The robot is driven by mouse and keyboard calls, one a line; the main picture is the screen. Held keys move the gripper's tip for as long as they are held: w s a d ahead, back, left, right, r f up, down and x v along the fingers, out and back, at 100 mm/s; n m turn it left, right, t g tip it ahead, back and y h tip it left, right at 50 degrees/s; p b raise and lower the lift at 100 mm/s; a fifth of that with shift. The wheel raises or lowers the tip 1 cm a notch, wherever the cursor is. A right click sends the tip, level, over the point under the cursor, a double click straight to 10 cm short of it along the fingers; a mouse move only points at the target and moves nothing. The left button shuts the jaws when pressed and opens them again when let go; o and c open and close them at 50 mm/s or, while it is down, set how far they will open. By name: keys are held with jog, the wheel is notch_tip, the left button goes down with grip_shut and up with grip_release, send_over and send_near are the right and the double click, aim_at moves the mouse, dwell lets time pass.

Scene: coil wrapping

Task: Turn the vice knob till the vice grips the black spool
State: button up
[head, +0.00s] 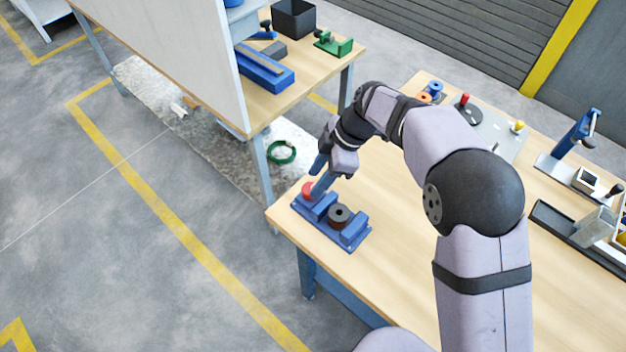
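The blue vice (325,233) sits at the near left corner of the wooden table. Its red knob (308,189) is at its left end. The black spool (340,215) stands upright between the vice's two blue jaws; whether both jaws touch it is too small to tell. My gripper (313,182) reaches down to the knob from above and to the right. Its blue fingers are right at the knob and partly cover it. Whether they close on the knob cannot be made out.
The table's near and left edges lie close to the vice. Further right are a grey plate (498,140) with small parts, a blue-handled press (577,138) and a black tray (560,225). Another bench (300,92) with a white panel (165,45) stands at the back left.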

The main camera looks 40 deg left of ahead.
aim_at(311, 188)
jog(key=shift+p+x, duration=0.45)
jog(key=shift+x, duration=1.15)
jog(key=c, duration=0.8)
jog(key=shift+o, duration=0.2)
jog(key=shift+m+b, duration=0.3)
jog(key=shift+b, duration=0.1)
